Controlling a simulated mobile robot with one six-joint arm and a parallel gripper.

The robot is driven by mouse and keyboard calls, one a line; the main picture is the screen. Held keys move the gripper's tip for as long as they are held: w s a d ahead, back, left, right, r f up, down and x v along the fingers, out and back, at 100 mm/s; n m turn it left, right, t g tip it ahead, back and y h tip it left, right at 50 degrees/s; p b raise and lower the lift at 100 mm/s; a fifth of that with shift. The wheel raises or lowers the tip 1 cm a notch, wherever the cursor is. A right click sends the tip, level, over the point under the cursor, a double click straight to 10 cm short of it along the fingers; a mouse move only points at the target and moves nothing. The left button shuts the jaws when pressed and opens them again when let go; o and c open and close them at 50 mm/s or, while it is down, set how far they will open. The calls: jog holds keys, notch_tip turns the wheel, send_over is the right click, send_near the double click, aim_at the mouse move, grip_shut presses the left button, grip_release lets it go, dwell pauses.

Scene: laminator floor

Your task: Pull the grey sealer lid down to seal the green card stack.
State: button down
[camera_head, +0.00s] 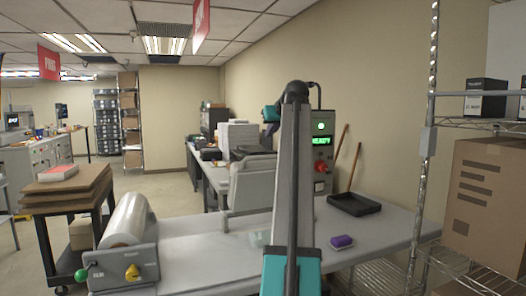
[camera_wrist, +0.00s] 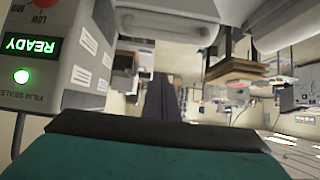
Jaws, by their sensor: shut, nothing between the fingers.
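The film sealer's control box (camera_head: 320,130) stands behind my arm, with a green READY display. It also shows in the wrist view (camera_wrist: 85,50). The grey sealer lid (camera_head: 252,185) appears raised and tilted on the bench, partly hidden by my arm. A grey part with a rounded bar (camera_wrist: 165,27), probably the lid, crosses the top of the wrist view. My gripper (camera_head: 272,129) is shut and empty, above the lid and left of the control box.
A film roll (camera_head: 128,220) sits in a holder at the bench's left. A purple block (camera_head: 341,241) and a black tray (camera_head: 354,204) lie to the right. A wire shelf with a cardboard box (camera_head: 485,205) stands at the right edge. The bench front (camera_head: 200,265) is clear.

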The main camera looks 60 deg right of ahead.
jog(key=shift+w+d+f, duration=0.1)
jog(key=shift+w+d, duration=0.05)
jog(key=shift+w, duration=0.05)
jog(key=p+x, duration=0.3)
jog(key=x, duration=0.6)
jog(key=shift+p, duration=0.35)
jog(key=shift+f+b, duration=0.5)
jog(key=shift+b, duration=0.05)
jog(key=s+b, duration=0.1)
jog(key=b, duration=0.2)
jog(key=shift+s+a+f, duration=0.1)
jog(key=shift+a+f, duration=0.3)
jog(key=shift+s+a+p, duration=0.15)
jog(key=shift+s+p, duration=0.05)
jog(key=shift+p, duration=0.15)
jog(key=shift+s+a+f, duration=0.3)
jog(key=shift+s+f, duration=0.15)
jog(key=shift+f, duration=0.05)
